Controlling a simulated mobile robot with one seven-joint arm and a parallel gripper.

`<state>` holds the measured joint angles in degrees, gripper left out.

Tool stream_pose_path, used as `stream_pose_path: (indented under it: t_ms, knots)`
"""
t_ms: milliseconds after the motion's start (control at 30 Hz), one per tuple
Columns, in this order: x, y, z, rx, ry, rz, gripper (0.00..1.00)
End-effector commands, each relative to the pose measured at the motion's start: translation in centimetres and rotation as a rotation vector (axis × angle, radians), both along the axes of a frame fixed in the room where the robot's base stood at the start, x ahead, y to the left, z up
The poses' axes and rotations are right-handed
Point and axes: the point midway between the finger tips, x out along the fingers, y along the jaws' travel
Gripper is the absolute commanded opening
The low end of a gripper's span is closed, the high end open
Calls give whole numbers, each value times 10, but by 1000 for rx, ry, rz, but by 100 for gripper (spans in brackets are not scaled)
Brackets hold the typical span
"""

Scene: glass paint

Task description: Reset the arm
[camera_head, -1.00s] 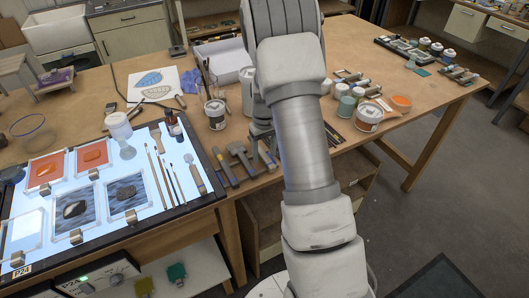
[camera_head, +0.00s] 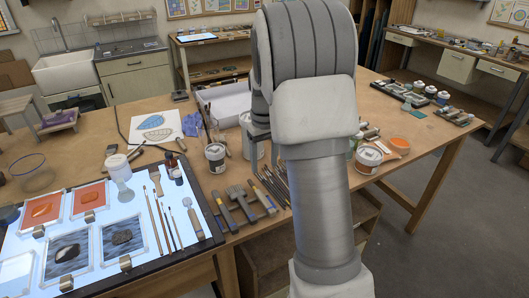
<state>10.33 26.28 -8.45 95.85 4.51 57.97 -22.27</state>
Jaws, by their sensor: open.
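My arm rises through the middle of the head view, its pale links and grey sleeve covering part of the table. The wooden table (camera_head: 312,238) lies behind and below.
A lit panel (camera_head: 152,252) with framed glass pieces and brushes is at the left. Scrapers and brushes (camera_head: 240,205) lie left of my arm. A white jar (camera_head: 215,158) stands behind them.

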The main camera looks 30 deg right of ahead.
Motion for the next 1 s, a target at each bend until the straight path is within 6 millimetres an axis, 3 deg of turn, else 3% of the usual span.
stream_pose_path:
  t_ms: [200, 567, 767, 1000]
  knots:
    - [0, 0, 28, -1, -1, 0, 62]
    - [-6, 7, 44, 0, -19, -2, 62]
    - [-38, 37, 84, 0, -97, -9, 62]
    - [-95, 77, 124, 2, -205, -18, 62]
